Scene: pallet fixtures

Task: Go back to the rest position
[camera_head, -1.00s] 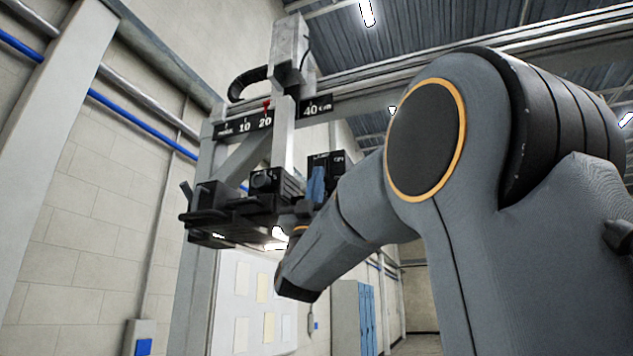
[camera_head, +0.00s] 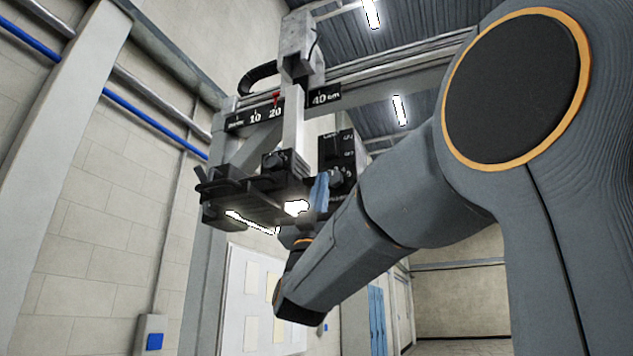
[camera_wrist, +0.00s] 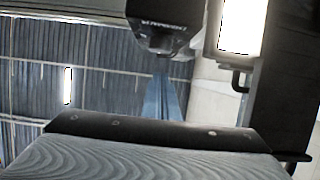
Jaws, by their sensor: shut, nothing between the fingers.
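My arm fills the right side of the head view, with a large grey joint ringed in orange and a forearm sloping down to the left. The wrist end sits just below a black fixture (camera_head: 240,200) hanging from an overhead gantry. I cannot make out my gripper's fingers in either view. In the wrist view a grey, ribbed surface with a black edge fills the bottom, and no fingertips show. No object is seen held.
A black box (camera_head: 338,150) with a blue cloth (camera_head: 320,192) hangs right beside my forearm; the cloth also shows in the wrist view (camera_wrist: 163,97). A scale rail (camera_head: 325,96) runs above. A pale board (camera_head: 252,300) and blue lockers (camera_head: 376,320) stand behind.

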